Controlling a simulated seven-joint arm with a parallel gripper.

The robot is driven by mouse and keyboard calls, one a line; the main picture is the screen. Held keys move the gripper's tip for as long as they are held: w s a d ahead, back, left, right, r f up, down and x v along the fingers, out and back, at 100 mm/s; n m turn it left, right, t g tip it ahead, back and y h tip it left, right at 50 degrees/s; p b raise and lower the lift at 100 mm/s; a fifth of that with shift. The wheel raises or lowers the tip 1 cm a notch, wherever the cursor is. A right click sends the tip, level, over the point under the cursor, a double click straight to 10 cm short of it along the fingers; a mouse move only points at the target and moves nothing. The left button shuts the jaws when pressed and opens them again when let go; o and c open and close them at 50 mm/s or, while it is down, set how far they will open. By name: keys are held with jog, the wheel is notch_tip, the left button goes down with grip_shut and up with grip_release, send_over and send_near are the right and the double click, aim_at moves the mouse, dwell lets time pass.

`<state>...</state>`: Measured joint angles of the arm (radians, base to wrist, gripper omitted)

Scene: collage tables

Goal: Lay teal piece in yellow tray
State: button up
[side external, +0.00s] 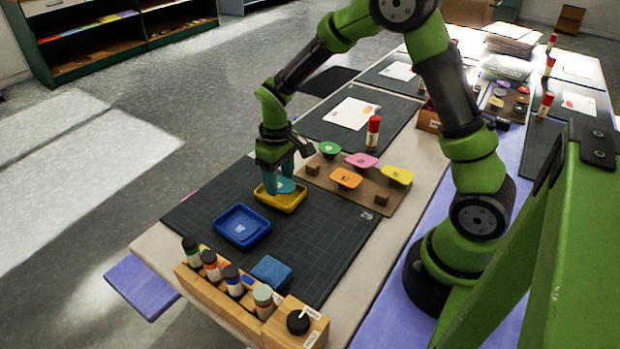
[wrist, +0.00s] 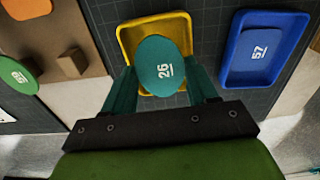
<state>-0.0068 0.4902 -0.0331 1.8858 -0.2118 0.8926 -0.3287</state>
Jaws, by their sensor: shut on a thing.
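The teal piece (wrist: 162,66) is an oval marked 26. My gripper (wrist: 163,88) is shut on it, with a teal finger on each side. The yellow tray (wrist: 127,38) lies under and behind the piece in the wrist view, on the dark mat. In the side view my gripper (side external: 282,182) points down over the yellow tray (side external: 291,206), and the teal piece (side external: 285,186) shows between the fingers, low over the tray. I cannot tell whether the piece touches the tray floor.
A blue tray (side external: 242,239) holding a blue piece stands beside the yellow tray. A brown board (side external: 375,208) with green, pink, orange and yellow pieces lies on the other side. A wooden rack (side external: 190,277) of bottles and a blue sponge (side external: 271,271) are at the mat's near edge.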

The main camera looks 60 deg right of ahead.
jog(key=shift+f, duration=0.15)
jog(key=shift+f, duration=0.3)
dwell(0.8)
jog(key=o, duration=0.9)
jog(key=shift+c, duration=0.2)
jog(key=shift+r, duration=0.1)
jog(key=shift+r, duration=3.45)
